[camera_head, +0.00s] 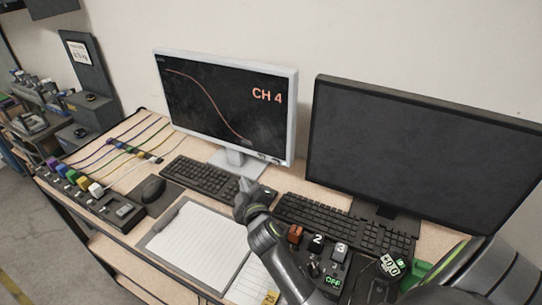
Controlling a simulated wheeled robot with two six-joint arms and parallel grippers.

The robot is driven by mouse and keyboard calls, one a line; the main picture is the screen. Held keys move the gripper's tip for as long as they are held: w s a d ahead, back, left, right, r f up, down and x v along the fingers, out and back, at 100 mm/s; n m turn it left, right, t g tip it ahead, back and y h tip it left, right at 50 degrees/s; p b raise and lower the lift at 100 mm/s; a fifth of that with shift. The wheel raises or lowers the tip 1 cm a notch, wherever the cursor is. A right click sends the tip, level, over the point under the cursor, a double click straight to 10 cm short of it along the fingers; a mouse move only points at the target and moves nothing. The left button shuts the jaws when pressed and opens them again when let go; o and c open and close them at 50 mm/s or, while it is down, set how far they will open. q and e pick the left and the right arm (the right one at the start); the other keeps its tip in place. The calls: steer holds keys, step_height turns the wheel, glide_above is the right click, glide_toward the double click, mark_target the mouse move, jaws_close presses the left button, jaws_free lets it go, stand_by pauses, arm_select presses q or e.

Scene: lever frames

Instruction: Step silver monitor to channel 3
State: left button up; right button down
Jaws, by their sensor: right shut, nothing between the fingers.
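The silver monitor (228,102) stands at the back of the desk. Its dark screen shows a falling red curve and the orange text "CH 4". Small marks show on its lower right bezel (270,157). My right gripper (243,184) is shut and empty. In the picture it is just below the right part of this monitor, over the right end of the left keyboard (205,180). I cannot tell whether it touches anything. My left gripper is not in view.
A black monitor (420,150) with a blank screen stands to the right, behind a second keyboard (345,226). A panel with blocks numbered 1, 2, 3 and an "OFF" display (333,281) is in front. A mouse (153,189), clipboard (196,247) and coloured cable plugs (75,177) are left.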

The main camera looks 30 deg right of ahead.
mark_target(261, 157)
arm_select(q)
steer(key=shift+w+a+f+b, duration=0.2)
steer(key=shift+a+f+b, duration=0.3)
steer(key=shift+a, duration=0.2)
arm_select(e)
steer(key=w+d, duration=0.4)
steer(key=d, duration=0.2)
steer(key=shift+w+d, duration=0.4)
stand_by(1.5)
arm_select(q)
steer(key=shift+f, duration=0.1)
arm_select(e)
steer(key=shift+w+d, duration=0.2)
steer(key=shift+d, duration=0.15)
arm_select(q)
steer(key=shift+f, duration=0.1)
arm_select(e)
steer(key=shift+w+d+r, duration=0.1)
steer(key=shift+w+d, duration=0.05)
steer(key=shift+d, duration=0.15)
stand_by(0.4)
steer(key=shift+s+a, duration=0.4)
steer(key=shift+a, duration=0.3)
